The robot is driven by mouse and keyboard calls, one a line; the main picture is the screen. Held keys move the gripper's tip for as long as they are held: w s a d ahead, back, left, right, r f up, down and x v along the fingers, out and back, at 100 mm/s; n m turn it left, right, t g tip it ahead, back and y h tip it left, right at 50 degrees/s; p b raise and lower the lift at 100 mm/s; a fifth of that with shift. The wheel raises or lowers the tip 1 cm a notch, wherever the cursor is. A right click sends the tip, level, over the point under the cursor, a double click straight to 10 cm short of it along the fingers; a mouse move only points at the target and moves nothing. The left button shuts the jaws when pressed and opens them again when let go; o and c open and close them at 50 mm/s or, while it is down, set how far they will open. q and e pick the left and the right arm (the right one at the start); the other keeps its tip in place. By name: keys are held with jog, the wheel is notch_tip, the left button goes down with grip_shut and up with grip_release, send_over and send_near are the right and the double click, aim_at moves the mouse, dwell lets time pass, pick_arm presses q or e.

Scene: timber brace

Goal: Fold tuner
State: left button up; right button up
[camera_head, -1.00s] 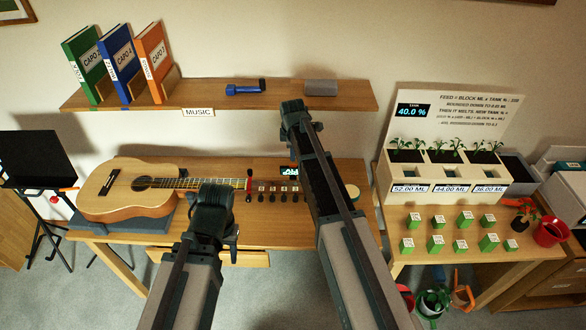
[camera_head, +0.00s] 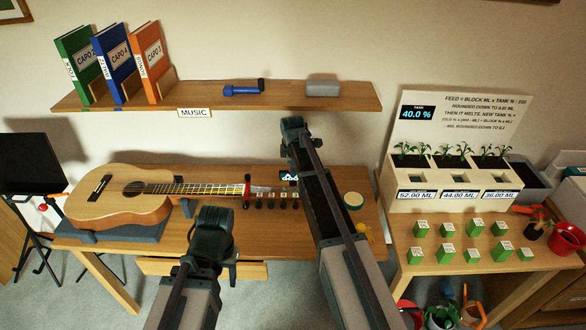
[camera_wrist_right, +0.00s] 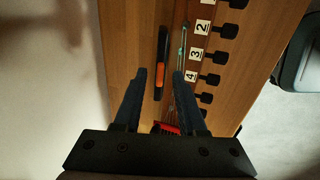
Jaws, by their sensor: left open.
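The guitar (camera_head: 110,200) lies on a grey stand on the table, its neck pointing right to a red-tipped end. A small dark display with cyan marks (camera_head: 289,176), probably the tuner, stands behind the row of black pegs (camera_head: 270,204).
The shelf (camera_head: 220,96) hangs behind my right gripper. Planters (camera_head: 455,200) and green blocks (camera_head: 473,229) stand on the right table.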

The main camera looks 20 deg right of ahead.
grip_shut()
dwell(1.2)
